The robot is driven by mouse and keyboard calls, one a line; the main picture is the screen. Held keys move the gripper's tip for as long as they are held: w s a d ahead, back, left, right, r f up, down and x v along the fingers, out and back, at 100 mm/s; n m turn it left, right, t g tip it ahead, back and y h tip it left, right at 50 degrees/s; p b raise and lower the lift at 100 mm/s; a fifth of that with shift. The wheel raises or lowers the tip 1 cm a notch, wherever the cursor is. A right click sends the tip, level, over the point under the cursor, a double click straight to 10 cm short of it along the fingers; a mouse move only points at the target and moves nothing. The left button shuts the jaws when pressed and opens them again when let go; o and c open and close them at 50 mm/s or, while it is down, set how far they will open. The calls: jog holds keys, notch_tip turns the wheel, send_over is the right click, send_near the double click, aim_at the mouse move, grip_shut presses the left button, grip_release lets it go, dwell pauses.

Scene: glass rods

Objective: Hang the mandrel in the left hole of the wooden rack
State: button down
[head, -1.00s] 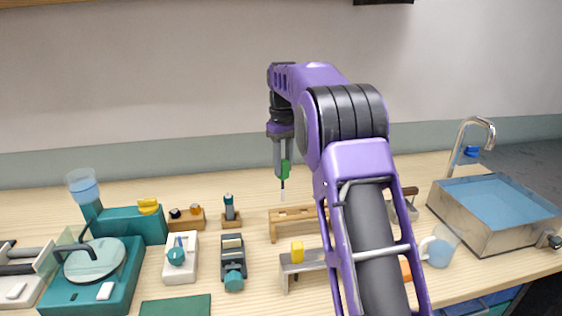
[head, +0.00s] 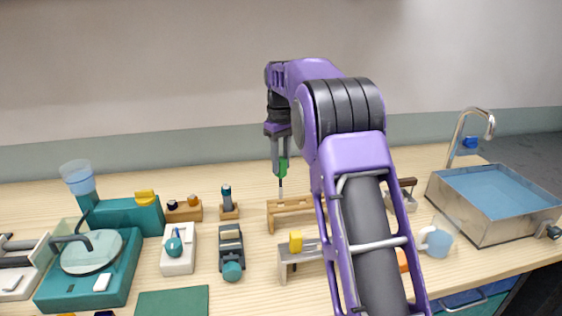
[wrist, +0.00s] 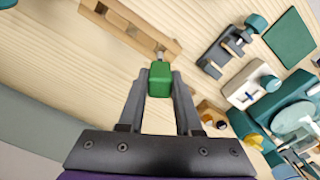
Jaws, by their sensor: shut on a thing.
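My gripper (head: 280,160) is shut on the mandrel's green handle (head: 283,169), and the mandrel points down. Its thin dark shaft ends in a pale tip (head: 281,195) at the left part of the wooden rack (head: 271,224). In the wrist view the green handle (wrist: 159,79) sits between both fingers (wrist: 158,95). The pale tip (wrist: 160,55) shows by one end of the rack (wrist: 125,37). I cannot tell whether the tip is over, touching or in the left hole. My arm hides the rack's right end in the head view.
A grey stand with a yellow block (head: 295,241) is in front of the rack. A small wooden holder (head: 229,212) stands to its left. A teal machine (head: 115,265) is at far left, a mug (head: 436,242) and sink (head: 490,213) at right. Bare table lies behind the rack.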

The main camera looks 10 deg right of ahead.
aim_at(281, 198)
jog(key=shift+f+b, duration=2.05)
jog(key=shift+f, duration=2.75)
jog(key=c, duration=0.5)
grip_release()
jog(key=shift+r, duration=0.15)
